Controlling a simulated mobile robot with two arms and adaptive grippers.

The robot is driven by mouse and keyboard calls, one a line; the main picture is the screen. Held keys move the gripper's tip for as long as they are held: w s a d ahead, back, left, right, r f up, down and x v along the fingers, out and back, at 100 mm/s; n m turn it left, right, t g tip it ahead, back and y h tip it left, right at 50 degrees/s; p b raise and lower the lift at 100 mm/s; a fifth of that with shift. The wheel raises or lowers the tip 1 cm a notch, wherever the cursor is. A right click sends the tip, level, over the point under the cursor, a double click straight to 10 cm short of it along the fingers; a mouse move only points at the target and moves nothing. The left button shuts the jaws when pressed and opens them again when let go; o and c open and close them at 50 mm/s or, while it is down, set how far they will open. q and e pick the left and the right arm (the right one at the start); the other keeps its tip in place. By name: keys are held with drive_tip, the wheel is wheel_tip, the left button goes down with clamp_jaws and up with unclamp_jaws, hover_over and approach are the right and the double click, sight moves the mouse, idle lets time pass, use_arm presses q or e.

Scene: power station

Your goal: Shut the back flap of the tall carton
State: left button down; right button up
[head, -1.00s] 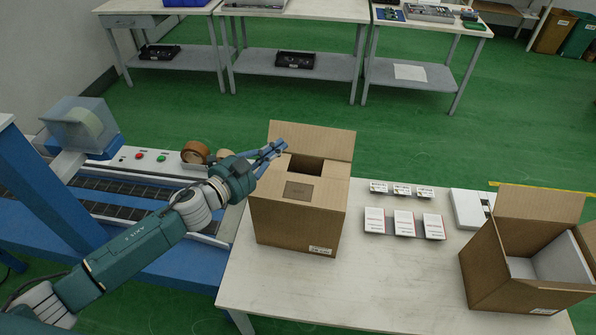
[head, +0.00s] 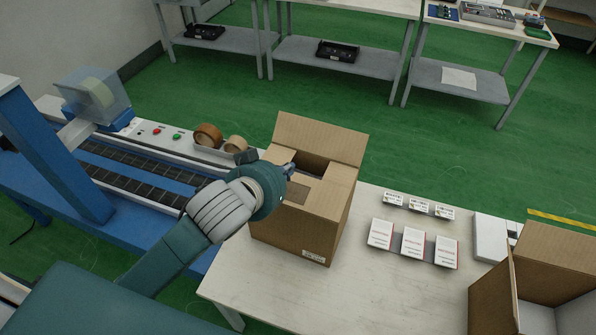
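The tall carton (head: 290,228) stands on the white table. Its back flap (head: 320,137) is up and tilted backward. The side and front flaps lie folded inward, and a dark gap (head: 311,163) shows between them and the back flap. My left gripper (head: 290,170) is at the carton's upper left side, near the gap and in front of the back flap. Its fingers are mostly hidden behind my wrist, so I cannot tell whether they are open or shut. My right gripper is not in view.
A second, open carton (head: 490,300) stands at the right. Several small white boxes (head: 412,242) lie on the table (head: 370,290) between the cartons. A blue conveyor with tape rolls (head: 208,136) stands at the left. The table's front middle is clear.

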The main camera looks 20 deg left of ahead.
use_arm(q)
hover_over(299, 178)
drive_tip(key=s, duration=0.2)
wheel_tip(299, 178, down, 3)
drive_tip(key=shift+a+f, duration=0.1)
drive_tip(key=shift+a, duration=0.05)
drive_tip(key=f, duration=0.2)
drive_tip(key=shift+w+f, duration=0.45)
drive_tip(key=shift+f, duration=0.65)
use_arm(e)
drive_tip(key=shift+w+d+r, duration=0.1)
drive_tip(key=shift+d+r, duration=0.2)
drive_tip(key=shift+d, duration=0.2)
use_arm(q)
drive_tip(key=shift+p, duration=0.35)
drive_tip(key=f+g+p, duration=0.1)
drive_tip(key=p, duration=0.3)
drive_tip(key=shift+w+p, duration=0.3)
drive_tip(key=shift+w, duration=0.05)
drive_tip(key=shift+w+f, duration=0.1)
drive_tip(key=shift+f, duration=0.25)
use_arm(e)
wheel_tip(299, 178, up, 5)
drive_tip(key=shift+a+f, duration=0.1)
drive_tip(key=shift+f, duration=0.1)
use_arm(q)
drive_tip(key=shift+r, duration=0.1)
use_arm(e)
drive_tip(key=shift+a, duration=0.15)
